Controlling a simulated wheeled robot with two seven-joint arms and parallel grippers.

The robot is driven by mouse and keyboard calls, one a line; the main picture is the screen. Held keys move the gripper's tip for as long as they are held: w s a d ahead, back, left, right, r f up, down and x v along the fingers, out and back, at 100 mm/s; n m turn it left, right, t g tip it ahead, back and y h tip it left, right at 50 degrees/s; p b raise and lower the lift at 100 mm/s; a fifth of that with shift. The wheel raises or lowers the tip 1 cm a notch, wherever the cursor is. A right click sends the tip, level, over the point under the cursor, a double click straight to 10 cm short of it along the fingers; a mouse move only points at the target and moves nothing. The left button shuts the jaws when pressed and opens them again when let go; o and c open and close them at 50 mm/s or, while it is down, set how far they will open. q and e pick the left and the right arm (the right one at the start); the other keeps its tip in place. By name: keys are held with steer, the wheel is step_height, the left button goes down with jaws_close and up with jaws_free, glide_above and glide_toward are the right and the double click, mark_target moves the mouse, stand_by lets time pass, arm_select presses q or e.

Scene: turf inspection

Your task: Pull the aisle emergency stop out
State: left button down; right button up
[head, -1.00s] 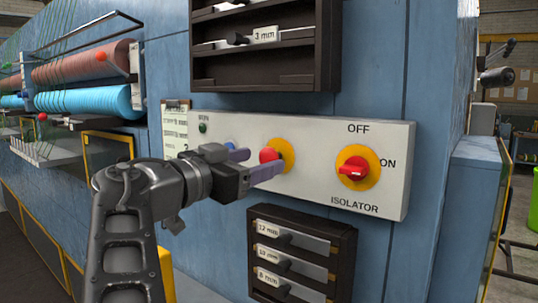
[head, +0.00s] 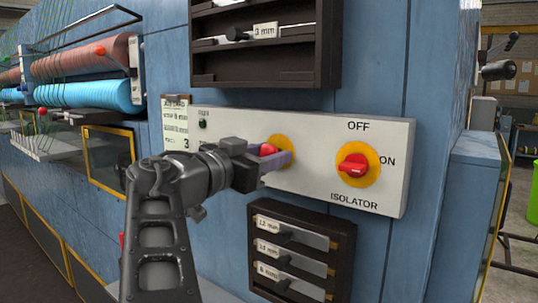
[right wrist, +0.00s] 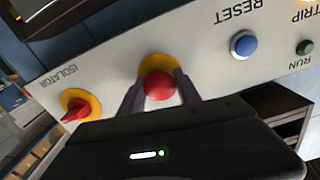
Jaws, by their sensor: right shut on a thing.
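The emergency stop is a red mushroom button (head: 267,150) on a yellow disc, on a pale control panel (head: 320,150) fixed to a blue machine. My right gripper (head: 277,160) is shut on the red button, with one finger on each side of it. In the right wrist view the red button (right wrist: 159,86) sits between the two fingers, in front of its yellow disc (right wrist: 155,63). The gripper hides part of the button and disc in the head view. My left gripper is not in view.
A red isolator knob (head: 353,164) on a yellow disc is to the right on the panel. A blue reset button (right wrist: 244,44) shows in the right wrist view. Dark racks stand above (head: 262,76) and below (head: 303,218) the panel. A green lamp (head: 203,124) is at the panel's left.

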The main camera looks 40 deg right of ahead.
jaws_close()
stand_by(0.3)
steer(key=shift+a, duration=0.1)
steer(key=shift+a+f+b, duration=0.15)
steer(key=shift+a+b, duration=0.15)
steer(key=shift+b, duration=0.2)
steer(key=shift+s+a, duration=0.2)
steer(key=shift+a, duration=0.2)
steer(key=shift+o, duration=1.8)
jaws_free()
steer(key=shift+a, duration=0.1)
steer(key=o, duration=0.3)
steer(key=shift+a, duration=0.1)
steer(key=shift+o, duration=0.2)
